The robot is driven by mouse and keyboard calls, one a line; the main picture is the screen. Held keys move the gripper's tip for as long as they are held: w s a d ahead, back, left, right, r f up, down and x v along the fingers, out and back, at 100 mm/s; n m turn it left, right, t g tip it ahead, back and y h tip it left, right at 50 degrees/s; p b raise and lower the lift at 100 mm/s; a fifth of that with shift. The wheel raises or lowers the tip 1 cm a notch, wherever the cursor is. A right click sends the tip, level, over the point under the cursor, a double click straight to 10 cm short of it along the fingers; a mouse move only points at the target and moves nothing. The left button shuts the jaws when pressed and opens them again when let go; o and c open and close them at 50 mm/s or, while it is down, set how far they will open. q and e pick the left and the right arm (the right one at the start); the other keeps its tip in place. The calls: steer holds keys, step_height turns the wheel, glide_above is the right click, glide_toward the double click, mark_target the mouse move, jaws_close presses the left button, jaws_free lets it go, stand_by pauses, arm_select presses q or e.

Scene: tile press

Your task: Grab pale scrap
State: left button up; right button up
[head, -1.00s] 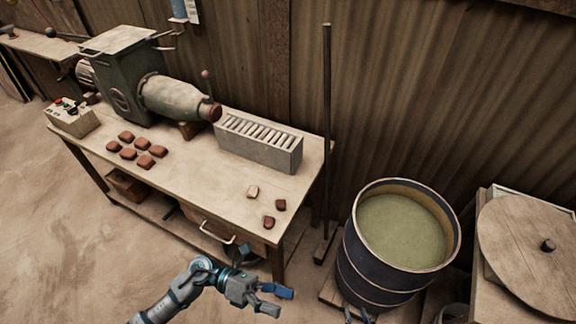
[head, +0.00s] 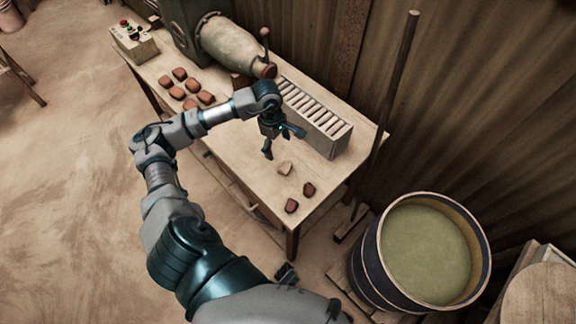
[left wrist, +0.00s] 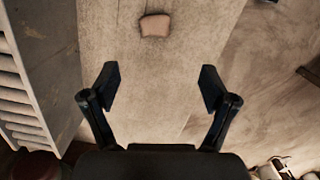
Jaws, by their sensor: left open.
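The pale scrap (head: 285,168) is a small beige piece lying on the wooden table (head: 245,170), near its right end. In the left wrist view the pale scrap (left wrist: 155,25) lies ahead of the fingertips, near the top of the picture, and nothing touches it. My left gripper (head: 283,143) is above the table, just to the left of and behind the scrap, pointing down. In the left wrist view my left gripper (left wrist: 157,88) has its two fingers spread wide with only bare tabletop between them. My right gripper cannot be made out.
Two dark red scraps (head: 300,197) lie right of the pale one. A grey slotted rack (head: 325,125) stands close behind the gripper. Several reddish tiles (head: 192,87) and the press (head: 228,45) are to the left. A barrel of greenish liquid (head: 425,250) stands beyond the table's right end.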

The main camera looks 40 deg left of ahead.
arm_select(q)
glide_above(285, 166)
steer(key=a, duration=0.1)
steer(key=f, duration=0.6)
steer(key=shift+s, duration=0.4)
steer(key=shift+f+b, duration=0.3)
steer(key=shift+f, duration=0.45)
steer(key=f, duration=0.4)
steer(key=shift+w+d+f+b, duration=0.3)
steer(key=shift+d, duration=0.1)
steer(key=shift+f, duration=0.1)
steer(key=c, duration=1.3)
arm_select(e)
step_height(285, 166, up, 4)
steer(key=shift+s+f, duration=0.1)
steer(key=shift+f, duration=0.1)
